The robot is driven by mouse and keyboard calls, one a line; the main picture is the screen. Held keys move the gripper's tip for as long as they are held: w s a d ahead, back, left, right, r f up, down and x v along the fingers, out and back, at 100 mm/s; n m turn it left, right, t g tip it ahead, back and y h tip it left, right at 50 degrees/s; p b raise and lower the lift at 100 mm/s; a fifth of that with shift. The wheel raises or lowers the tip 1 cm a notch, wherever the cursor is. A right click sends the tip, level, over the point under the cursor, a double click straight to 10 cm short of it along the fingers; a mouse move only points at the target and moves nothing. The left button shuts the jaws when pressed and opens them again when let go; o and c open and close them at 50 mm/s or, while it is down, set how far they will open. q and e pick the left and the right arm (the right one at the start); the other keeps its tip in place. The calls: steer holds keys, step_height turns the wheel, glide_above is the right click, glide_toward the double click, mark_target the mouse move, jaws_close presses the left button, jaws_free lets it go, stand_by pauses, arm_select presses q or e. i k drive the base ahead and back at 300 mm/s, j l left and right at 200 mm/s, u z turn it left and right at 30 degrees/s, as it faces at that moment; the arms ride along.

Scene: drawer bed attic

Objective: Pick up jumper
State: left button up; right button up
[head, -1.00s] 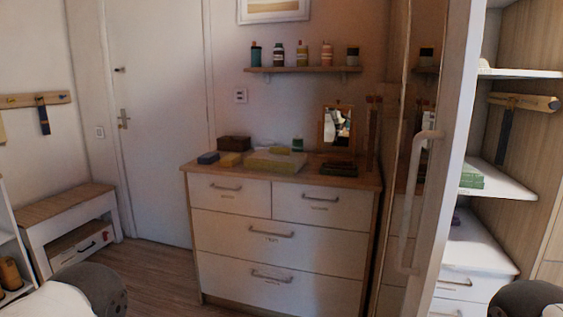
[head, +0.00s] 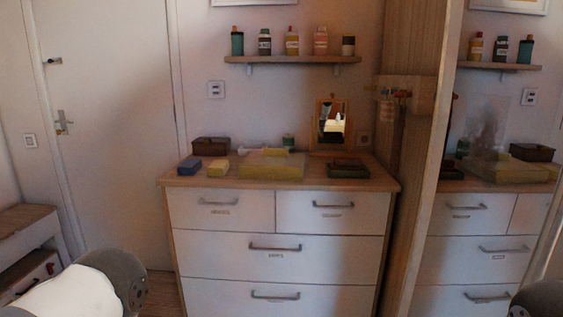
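No jumper can be made out in the head view. A white chest of drawers (head: 240,242) with a wooden top stands ahead, and all its drawers are shut. Each drawer has a dark handle and a small label too small to read. Part of my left arm shows at the lower left and a small part of my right arm at the lower right. Neither gripper is in the picture.
On the chest stand a yellow box (head: 271,165), a brown box (head: 211,146) and a small mirror (head: 331,122). A shelf (head: 290,60) with bottles hangs above. A mirrored panel (head: 490,200) is at right, a bench (head: 25,225) at left.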

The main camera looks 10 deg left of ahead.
mark_target(274, 164)
steer(key=i+j+z, duration=0.15)
steer(key=j, duration=0.2)
steer(key=i+j+z, duration=0.1)
steer(key=j, duration=0.25)
steer(key=i+j+z, duration=0.15)
steer(key=j, duration=0.2)
steer(key=i+j+z, duration=0.15)
steer(key=j, duration=0.25)
